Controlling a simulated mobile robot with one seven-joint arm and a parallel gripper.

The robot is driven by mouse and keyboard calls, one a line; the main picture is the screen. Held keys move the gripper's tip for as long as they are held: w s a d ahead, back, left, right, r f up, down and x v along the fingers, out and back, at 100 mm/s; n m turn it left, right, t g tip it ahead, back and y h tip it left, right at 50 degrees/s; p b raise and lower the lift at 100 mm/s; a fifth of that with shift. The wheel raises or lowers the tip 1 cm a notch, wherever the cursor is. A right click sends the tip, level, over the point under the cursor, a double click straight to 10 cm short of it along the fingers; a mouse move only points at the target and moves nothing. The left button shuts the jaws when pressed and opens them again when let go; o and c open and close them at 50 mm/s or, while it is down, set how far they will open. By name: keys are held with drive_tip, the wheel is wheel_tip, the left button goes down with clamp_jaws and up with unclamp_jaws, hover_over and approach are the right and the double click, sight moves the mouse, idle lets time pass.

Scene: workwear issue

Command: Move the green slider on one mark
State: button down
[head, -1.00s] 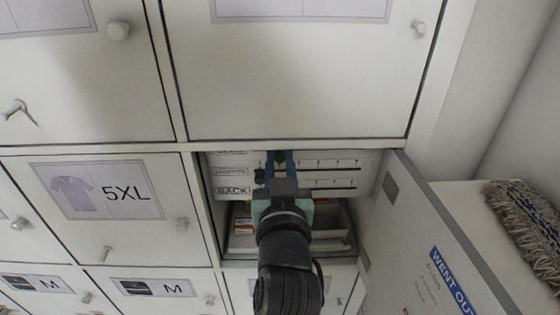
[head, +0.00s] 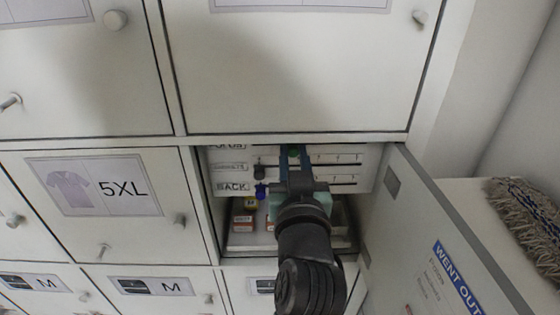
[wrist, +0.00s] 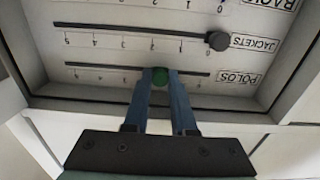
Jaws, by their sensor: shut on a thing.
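The green slider (wrist: 160,77) sits on the slot beside the POLOS label, the lowest row in the wrist view. My gripper (wrist: 160,80) is shut on it, a blue finger on each side. The slider stands partway along its slot, away from the POLOS end. By the numbers of the JACKETS row above, it lies between 1 and 2; its own marks are partly hidden by the fingers. In the head view the green slider (head: 294,154) shows between my fingers at the top of the slider panel (head: 350,170).
A black slider (wrist: 217,41) stands at 0 on the JACKETS slot. A blue slider (head: 260,191) is on the bottom row. Small boxes (head: 243,222) lie in the compartment below the panel. The open locker door (head: 420,225) stands on the right; the compartment's left wall is close.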

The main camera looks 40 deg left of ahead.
drive_tip(key=shift+w+d, duration=0.45)
drive_tip(key=shift+d, duration=0.15)
drive_tip(key=c, duration=0.7)
unclamp_jaws()
drive_tip(key=shift+s, duration=0.15)
drive_tip(key=b+v, duration=0.2)
drive_tip(key=v, duration=1)
drive_tip(key=shift+s+d, duration=0.25)
drive_tip(key=shift+s, duration=0.05)
